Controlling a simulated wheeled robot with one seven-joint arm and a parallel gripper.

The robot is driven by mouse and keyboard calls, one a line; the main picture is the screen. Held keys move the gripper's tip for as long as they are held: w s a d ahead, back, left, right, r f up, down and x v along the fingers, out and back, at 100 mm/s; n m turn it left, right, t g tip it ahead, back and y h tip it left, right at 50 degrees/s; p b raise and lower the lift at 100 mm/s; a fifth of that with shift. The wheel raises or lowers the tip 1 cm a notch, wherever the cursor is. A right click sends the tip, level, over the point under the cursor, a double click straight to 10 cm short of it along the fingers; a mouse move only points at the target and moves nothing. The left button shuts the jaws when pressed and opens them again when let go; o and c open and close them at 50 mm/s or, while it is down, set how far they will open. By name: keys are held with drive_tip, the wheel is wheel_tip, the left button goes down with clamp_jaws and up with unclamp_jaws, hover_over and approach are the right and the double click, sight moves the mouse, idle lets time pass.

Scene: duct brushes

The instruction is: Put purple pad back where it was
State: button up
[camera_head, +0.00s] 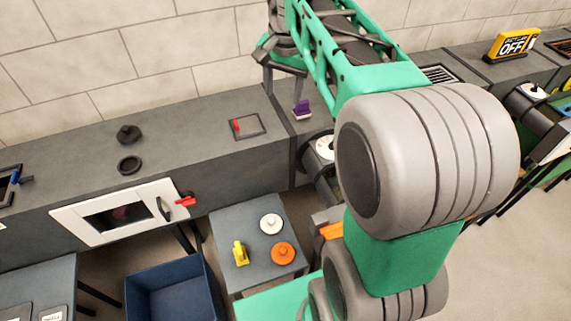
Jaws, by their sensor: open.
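The purple pad (302,107) is a small purple block with a paler bottom edge. It is on top of the dark grey duct, right of a thin square frame. My gripper (284,88) is above the duct, just behind and left of the pad in the picture. Its two dark fingers are spread, with nothing seen between them. The right finger overlaps or comes very close to the pad's top; I cannot tell whether they touch. My green and grey arm hides much of the right side of the scene.
The square frame (247,126) with a red piece lies on the duct. A black knob (128,133) and ring (130,165) are further left. Below, a small table (228,218) holds white, orange and yellow pieces. A blue bin (172,281) stands left of it.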

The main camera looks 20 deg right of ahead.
drive_tip(key=s+a+f+n+t, duration=0.1)
drive_tip(key=s+a+f+n, duration=0.2)
drive_tip(key=s, duration=0.5)
drive_tip(key=s+a+f+n+t, duration=0.1)
drive_tip(key=s+a+f+n, duration=0.2)
drive_tip(key=s+f+n, duration=0.2)
drive_tip(key=s+f, duration=0.2)
drive_tip(key=s, duration=0.1)
